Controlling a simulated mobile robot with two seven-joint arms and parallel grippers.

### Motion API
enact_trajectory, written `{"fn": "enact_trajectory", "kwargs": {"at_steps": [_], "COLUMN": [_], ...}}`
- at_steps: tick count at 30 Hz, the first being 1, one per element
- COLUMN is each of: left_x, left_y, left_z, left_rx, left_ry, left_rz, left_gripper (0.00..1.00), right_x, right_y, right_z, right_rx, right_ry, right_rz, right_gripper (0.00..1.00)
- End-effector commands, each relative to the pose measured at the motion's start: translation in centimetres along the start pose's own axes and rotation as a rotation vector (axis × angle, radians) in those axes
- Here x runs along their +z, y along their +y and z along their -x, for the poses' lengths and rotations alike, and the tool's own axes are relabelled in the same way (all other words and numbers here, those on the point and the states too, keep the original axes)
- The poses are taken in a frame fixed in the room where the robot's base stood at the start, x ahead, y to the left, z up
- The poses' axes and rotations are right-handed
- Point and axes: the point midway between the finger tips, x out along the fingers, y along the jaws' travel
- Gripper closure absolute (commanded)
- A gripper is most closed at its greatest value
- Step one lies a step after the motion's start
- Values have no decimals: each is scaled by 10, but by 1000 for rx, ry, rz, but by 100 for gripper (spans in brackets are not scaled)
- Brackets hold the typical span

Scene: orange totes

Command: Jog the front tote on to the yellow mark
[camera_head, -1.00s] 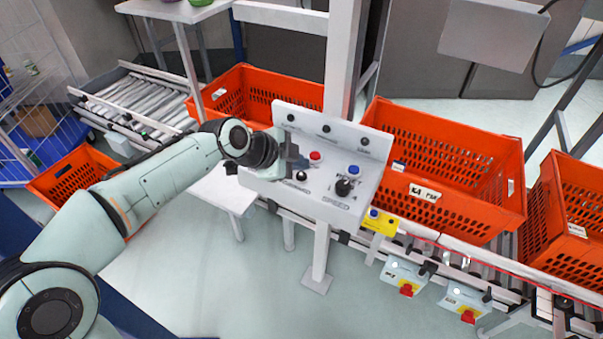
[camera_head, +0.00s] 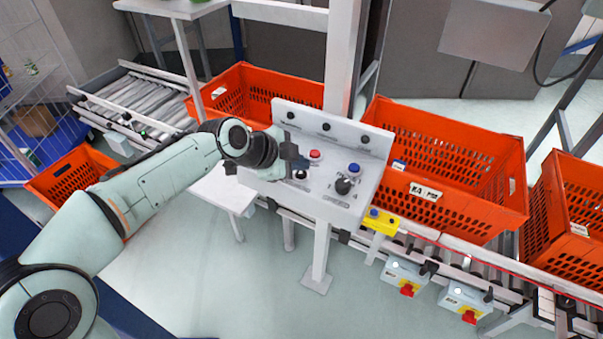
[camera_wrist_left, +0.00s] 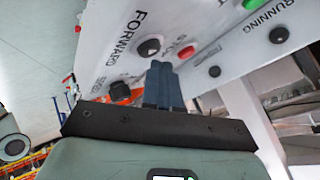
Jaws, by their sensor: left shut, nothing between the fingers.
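My left gripper (camera_head: 298,163) is shut and empty at the left part of the grey control panel (camera_head: 325,203). Its fingertips (camera_wrist_left: 160,68) are close to a black button (camera_wrist_left: 148,47) under the word FORWARD, with a red STOP button (camera_wrist_left: 187,52) to their right; I cannot tell whether they touch the panel. A large orange tote (camera_head: 470,198) with a white label stands on the roller conveyor right of the panel. Another orange tote (camera_head: 565,250) stands at the right edge. I cannot make out a yellow mark on the conveyor. My right gripper is not in view.
A black knob (camera_head: 343,186) and blue button (camera_head: 354,168) sit on the panel's right half. A yellow button box (camera_head: 380,220) hangs below it. An orange tote (camera_head: 225,90) stands behind the panel, another (camera_head: 75,172) at lower left. A grey post (camera_head: 343,60) rises behind the panel.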

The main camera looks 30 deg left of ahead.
Motion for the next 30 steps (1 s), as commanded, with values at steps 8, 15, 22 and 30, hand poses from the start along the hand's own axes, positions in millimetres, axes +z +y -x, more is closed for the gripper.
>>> {"fn": "enact_trajectory", "kwargs": {"at_steps": [8, 15, 22, 30], "left_x": [1, 2, 3, 4], "left_y": [1, 1, 2, 4], "left_z": [-1, -2, -3, -5], "left_rx": [0, 0, 0, 0], "left_ry": [0, 0, 0, 0], "left_rz": [0, 0, 0, 0], "left_gripper": [100, 100, 100, 100], "right_x": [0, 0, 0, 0], "right_y": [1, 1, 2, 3], "right_z": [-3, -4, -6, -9], "right_rx": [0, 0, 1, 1], "right_ry": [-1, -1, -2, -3], "right_rz": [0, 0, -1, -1], "right_gripper": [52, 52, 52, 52]}}
